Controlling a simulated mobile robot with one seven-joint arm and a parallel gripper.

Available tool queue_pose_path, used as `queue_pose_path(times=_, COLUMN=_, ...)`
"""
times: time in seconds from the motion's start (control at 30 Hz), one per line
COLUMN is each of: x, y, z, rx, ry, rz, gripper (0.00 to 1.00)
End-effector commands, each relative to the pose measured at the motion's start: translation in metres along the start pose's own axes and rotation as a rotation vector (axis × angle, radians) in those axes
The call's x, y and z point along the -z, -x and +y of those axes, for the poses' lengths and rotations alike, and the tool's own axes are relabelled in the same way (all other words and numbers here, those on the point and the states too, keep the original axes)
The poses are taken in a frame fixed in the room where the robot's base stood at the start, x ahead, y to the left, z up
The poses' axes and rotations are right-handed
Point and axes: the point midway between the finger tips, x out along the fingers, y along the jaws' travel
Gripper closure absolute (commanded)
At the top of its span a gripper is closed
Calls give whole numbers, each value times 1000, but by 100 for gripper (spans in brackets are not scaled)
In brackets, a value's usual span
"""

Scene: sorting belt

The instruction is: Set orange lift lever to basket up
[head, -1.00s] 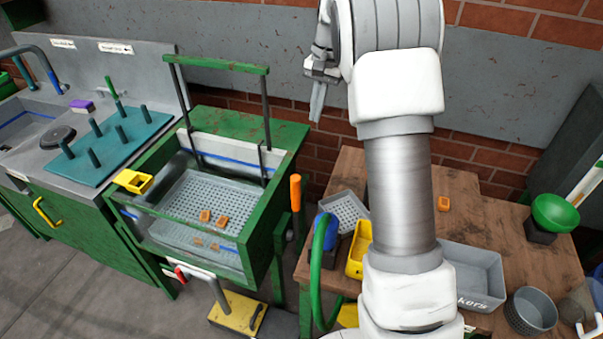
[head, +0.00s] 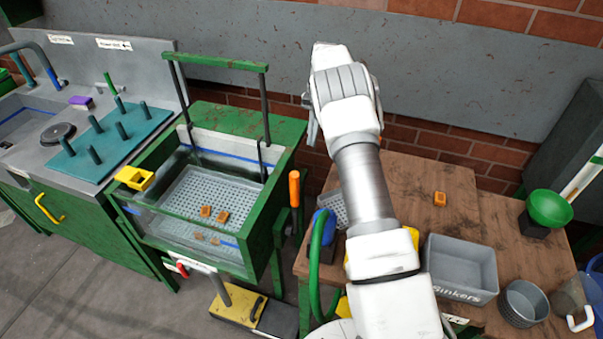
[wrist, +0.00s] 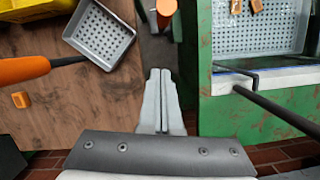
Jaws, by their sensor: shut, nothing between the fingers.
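The orange lift lever (head: 295,188) stands upright at the right side of the green-framed tank (head: 258,228), in the gap before the wooden table. An orange end that looks like it shows at the top of the wrist view (wrist: 166,8), ahead of my fingertips and apart from them. The perforated basket (head: 215,188) sits low inside the tank with orange-brown pieces (head: 222,216) on it. My gripper (wrist: 160,72) is shut and empty, above the gap between table and tank. In the head view my arm mostly hides it.
An orange handle on a black rod (wrist: 22,70) crosses the left of the wrist view. A green hoop (head: 318,255) rises near the lever.

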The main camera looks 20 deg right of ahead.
Motion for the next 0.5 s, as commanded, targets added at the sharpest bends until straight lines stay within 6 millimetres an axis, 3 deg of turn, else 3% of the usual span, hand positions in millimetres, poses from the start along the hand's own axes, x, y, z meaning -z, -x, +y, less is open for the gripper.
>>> queue_pose_path(times=0.33, x=0, y=-3, z=0, rx=0, ry=0, rz=0, gripper=100)
queue_pose_path(times=0.5, x=-1, y=-24, z=1, rx=-2, ry=0, rz=-2, gripper=100)
